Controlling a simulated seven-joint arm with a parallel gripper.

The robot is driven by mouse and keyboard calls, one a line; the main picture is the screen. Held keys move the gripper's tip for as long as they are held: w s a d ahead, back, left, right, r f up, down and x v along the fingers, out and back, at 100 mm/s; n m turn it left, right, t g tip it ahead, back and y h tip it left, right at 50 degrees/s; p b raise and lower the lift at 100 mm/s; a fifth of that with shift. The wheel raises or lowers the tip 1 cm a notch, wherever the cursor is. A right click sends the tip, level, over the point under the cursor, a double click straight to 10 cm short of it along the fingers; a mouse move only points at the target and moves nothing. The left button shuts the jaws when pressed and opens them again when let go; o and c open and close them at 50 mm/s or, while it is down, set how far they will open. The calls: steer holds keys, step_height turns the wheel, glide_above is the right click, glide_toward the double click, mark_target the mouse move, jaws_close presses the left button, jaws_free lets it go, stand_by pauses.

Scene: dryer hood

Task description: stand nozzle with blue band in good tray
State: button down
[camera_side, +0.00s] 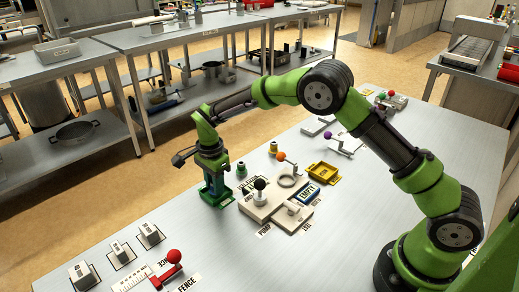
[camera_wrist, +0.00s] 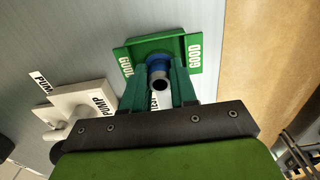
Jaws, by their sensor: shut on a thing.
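My gripper (camera_wrist: 159,85) is shut on the nozzle with the blue band (camera_wrist: 159,64), seen almost end-on in the wrist view. Its dark open end faces the camera and the blue band shows just beyond. The green good tray (camera_wrist: 190,41), marked GOOD on two sides, lies directly beneath it. In the side view my gripper (camera_side: 216,192) points straight down over the good tray (camera_side: 225,200), and its fingers hide the nozzle. The nozzle looks upright and within the tray's outline. I cannot tell whether its base touches the tray floor.
The pump station (camera_side: 268,210) with a black knob (camera_side: 260,184) stands right of the tray. Two other small nozzles (camera_side: 242,170) (camera_side: 273,148) stand behind it. A yellow tray (camera_side: 322,173) is farther right. A red-knobbed fence (camera_side: 174,257) is in front. Bare table lies left of the tray.

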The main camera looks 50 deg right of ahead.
steer(key=c, duration=1.2)
jaws_free()
steer(key=shift+f, duration=0.15)
steer(key=shift+o, duration=0.2)
